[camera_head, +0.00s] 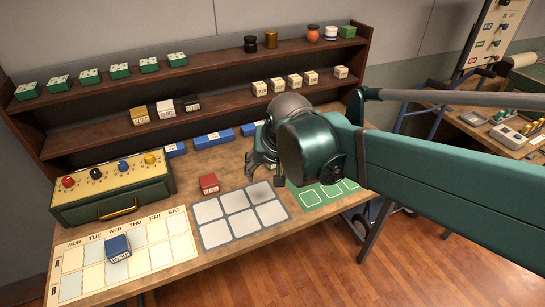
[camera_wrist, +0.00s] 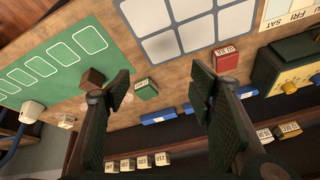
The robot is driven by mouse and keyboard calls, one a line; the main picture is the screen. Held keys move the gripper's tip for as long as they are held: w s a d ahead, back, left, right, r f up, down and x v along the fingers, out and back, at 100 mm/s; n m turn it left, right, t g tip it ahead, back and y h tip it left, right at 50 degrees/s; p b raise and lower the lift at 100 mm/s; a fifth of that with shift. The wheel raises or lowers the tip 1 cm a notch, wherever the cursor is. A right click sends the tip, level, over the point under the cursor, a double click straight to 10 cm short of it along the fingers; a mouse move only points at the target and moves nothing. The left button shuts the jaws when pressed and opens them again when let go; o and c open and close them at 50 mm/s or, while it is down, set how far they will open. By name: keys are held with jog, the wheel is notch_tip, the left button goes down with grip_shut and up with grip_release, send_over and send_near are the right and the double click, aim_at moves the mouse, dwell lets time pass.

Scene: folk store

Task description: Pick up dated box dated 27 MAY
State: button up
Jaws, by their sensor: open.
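No label reading 27 MAY is legible in either view, so I cannot tell which box is the named one. A red box (camera_head: 209,183) with a pale label stands on the bench behind the grey tile mat; it also shows in the wrist view (camera_wrist: 226,59). A blue box (camera_head: 118,248) stands on the calendar board. In the wrist view a green box (camera_wrist: 146,88) and a dark brown box (camera_wrist: 92,80) stand near the green mat. My gripper (camera_wrist: 160,84) is open and empty above the bench, its fingers either side of the green box in the picture, apparently not touching it.
Cream boxes (camera_head: 294,81) and a yellow box (camera_head: 139,115) stand on the lower shelf; green boxes (camera_head: 89,76) on the upper one. Blue boxes (camera_head: 214,139) lie below the shelves. A panel (camera_head: 110,190) with coloured knobs stands left. The grey mat (camera_head: 240,215) is empty.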

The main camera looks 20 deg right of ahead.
jog(key=w+d+f+m+g+p, duration=0.1)
jog(key=w+d+f+m+p, duration=0.1)
jog(key=w, duration=0.4)
jog(key=w+d+f+m+g+p, duration=0.2)
jog(key=w+d+m+p, duration=0.2)
jog(key=w+p, duration=0.3)
jog(key=w+d+f+m+g+h+p, duration=0.1)
jog(key=w+d+f+m+p, duration=0.1)
jog(key=w+m+p, duration=0.2)
jog(key=shift+w+d+f+m+g+p, duration=0.1)
jog(key=shift+w+d+m+g+p, duration=0.1)
jog(key=shift+w+m, duration=0.3)
jog(key=shift+w+d+m+g+p, duration=0.15)
jog(key=shift+w+d+m+g, duration=0.05)
jog(key=shift+w, duration=0.5)
jog(key=shift+w+d+f+m, duration=0.2)
jog(key=shift+w+f+m, duration=0.1)
jog(key=shift+f, duration=0.25)
jog(key=shift+f, duration=0.1)
jog(key=shift+d+f, duration=0.2)
jog(key=shift+f, duration=1)
jog(key=shift+d+f, duration=0.2)
jog(key=shift+f, duration=1.1)
jog(key=shift+d+f, duration=0.2)
jog(key=shift+f, duration=1.05)
jog(key=shift+c, duration=0.7)
jog(key=c, duration=0.9)
